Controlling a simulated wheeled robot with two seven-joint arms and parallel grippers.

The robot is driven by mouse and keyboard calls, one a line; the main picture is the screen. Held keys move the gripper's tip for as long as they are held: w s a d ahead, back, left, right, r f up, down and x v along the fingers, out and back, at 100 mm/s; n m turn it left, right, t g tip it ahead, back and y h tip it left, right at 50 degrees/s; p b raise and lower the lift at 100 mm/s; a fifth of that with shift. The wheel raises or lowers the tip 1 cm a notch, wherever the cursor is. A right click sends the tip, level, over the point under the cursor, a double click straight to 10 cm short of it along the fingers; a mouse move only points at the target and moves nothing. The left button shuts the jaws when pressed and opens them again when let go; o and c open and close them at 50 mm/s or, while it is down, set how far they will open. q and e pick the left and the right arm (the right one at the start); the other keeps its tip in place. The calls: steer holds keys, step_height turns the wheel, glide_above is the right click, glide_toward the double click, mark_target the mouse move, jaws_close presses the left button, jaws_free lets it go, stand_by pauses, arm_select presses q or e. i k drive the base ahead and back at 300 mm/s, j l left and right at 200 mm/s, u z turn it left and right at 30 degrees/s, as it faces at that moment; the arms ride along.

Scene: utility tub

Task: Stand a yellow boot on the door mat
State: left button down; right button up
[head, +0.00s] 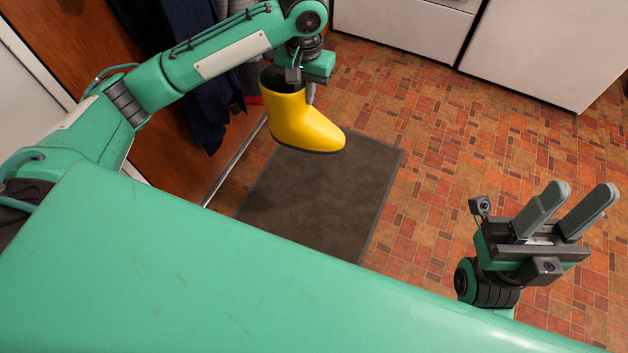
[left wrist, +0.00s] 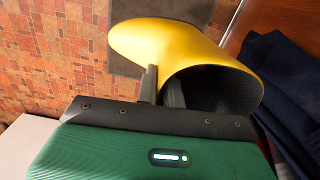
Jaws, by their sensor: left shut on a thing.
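The yellow boot (head: 294,121) hangs upright from my left gripper (head: 308,90), its toe pointing right in the head view. My left gripper is shut on the rim of the boot's shaft. In the left wrist view the boot (left wrist: 185,48) shows its dark open top and the fingers at the rim. The grey-brown door mat (head: 320,195) lies on the floor under and in front of the boot. The boot appears to be above the mat's far part; its exact height cannot be told. My right gripper (head: 570,210) is open and empty at the right.
Dark clothes (head: 200,105) hang by a brown wooden door (head: 90,50) at the left. White cabinets (head: 540,50) stand at the back. The tiled floor (head: 440,140) right of the mat is clear.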

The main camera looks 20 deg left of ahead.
mark_target(322, 230)
steer(key=i+l+u, duration=0.15)
steer(key=l+u, duration=0.15)
steer(key=i+l+u, duration=0.25)
steer(key=l+u, duration=0.6)
steer(key=i+l, duration=0.05)
steer(key=l, duration=0.05)
